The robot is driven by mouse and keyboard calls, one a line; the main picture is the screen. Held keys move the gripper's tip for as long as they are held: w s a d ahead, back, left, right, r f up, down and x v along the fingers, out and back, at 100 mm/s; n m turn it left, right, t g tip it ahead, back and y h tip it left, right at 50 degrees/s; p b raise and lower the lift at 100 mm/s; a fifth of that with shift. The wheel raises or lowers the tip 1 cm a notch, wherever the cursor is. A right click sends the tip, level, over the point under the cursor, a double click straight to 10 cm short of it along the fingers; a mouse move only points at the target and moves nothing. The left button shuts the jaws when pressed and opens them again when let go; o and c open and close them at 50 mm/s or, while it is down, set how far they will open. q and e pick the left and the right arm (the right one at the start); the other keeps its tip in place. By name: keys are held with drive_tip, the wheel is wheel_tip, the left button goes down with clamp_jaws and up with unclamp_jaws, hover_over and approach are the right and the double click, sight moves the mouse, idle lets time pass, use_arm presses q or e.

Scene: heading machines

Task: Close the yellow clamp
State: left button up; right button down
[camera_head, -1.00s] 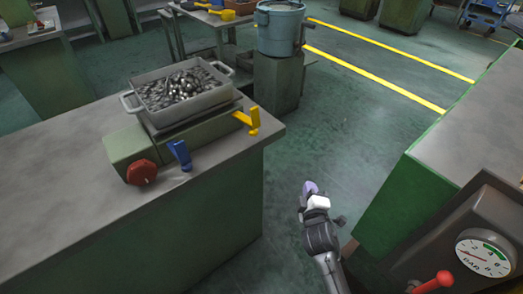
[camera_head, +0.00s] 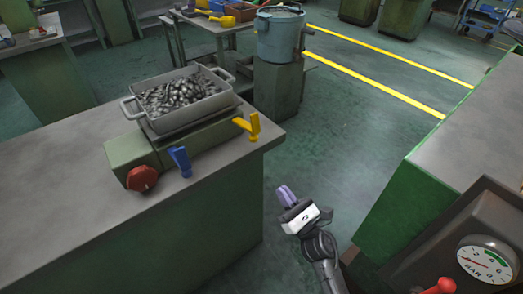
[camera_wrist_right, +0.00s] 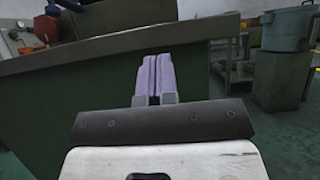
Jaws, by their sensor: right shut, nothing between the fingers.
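The yellow clamp (camera_head: 247,126) is a small upright lever at the right end of the green machine base (camera_head: 128,152) on the left bench. Its upper end sticks up beside the metal tray, near the bench's right edge. My right gripper (camera_head: 285,194) is in the aisle to the right of the bench, below and right of the clamp and apart from it. Its purple fingers also show in the right wrist view (camera_wrist_right: 154,77), closed together with nothing between them, in front of the bench's green side. My left gripper is not in view.
A blue lever (camera_head: 180,161) and a red knob (camera_head: 142,178) are on the same machine base. A grey tray (camera_head: 225,104) of metal parts sits on top. A bench with a pressure gauge (camera_head: 487,262) stands at right. The aisle floor is free.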

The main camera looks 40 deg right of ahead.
idle(0.4)
drive_tip(key=shift+s+r+p+x, duration=0.15)
drive_tip(key=shift+s+r+x, duration=0.2)
drive_tip(key=shift+x, duration=1.8)
drive_tip(key=shift+s+r+p+x, duration=0.15)
drive_tip(key=shift+r+x, duration=0.35)
drive_tip(key=shift+x, duration=1.65)
drive_tip(key=shift+s+r+p+x, duration=0.2)
drive_tip(key=shift+r+x, duration=0.2)
drive_tip(key=shift+x, duration=1.75)
